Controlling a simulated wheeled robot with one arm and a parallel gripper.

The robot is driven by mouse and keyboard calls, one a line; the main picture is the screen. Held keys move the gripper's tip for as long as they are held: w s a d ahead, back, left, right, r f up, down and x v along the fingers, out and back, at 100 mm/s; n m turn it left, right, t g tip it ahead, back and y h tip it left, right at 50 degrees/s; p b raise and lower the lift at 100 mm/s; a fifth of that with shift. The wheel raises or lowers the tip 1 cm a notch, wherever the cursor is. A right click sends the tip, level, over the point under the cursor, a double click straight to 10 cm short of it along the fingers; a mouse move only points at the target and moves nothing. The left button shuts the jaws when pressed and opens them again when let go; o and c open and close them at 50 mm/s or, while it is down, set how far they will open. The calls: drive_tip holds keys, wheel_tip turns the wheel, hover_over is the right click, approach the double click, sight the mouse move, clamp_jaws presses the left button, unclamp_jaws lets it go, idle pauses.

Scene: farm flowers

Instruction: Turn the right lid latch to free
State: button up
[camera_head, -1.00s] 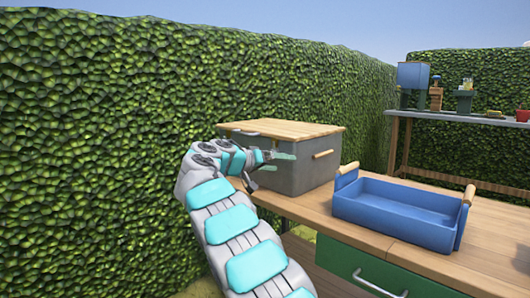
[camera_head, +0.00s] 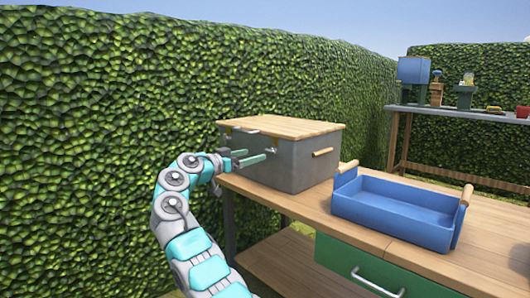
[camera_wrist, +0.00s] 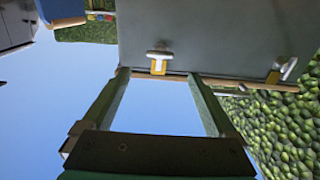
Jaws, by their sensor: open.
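The grey box (camera_head: 305,175) with a wooden lid (camera_head: 285,127) stands at the left end of the bench. In the wrist view, which is upside down, its front face (camera_wrist: 215,30) carries two latches with silver bars and yellow plates. The right lid latch (camera_wrist: 159,57) is at picture centre, its bar lying level along the lid edge. The other latch (camera_wrist: 288,70) is at the right, its bar slanted. My gripper (camera_head: 268,154) is open at the box front. In the wrist view its fingertips (camera_wrist: 159,75) lie either side of the right latch; contact cannot be told.
A blue tray (camera_head: 395,222) with wooden handles stands right of the box on the bench (camera_head: 325,218). A green drawer (camera_head: 365,272) is below. A hedge (camera_head: 130,90) rises close behind and left. A far table (camera_head: 460,113) holds small things.

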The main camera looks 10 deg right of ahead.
sight(269, 151)
drive_tip(key=p+x, duration=0.1)
drive_tip(key=x, duration=0.6)
drive_tip(key=shift+d, duration=0.1)
drive_tip(key=shift+c, duration=0.3)
drive_tip(key=c, duration=1.3)
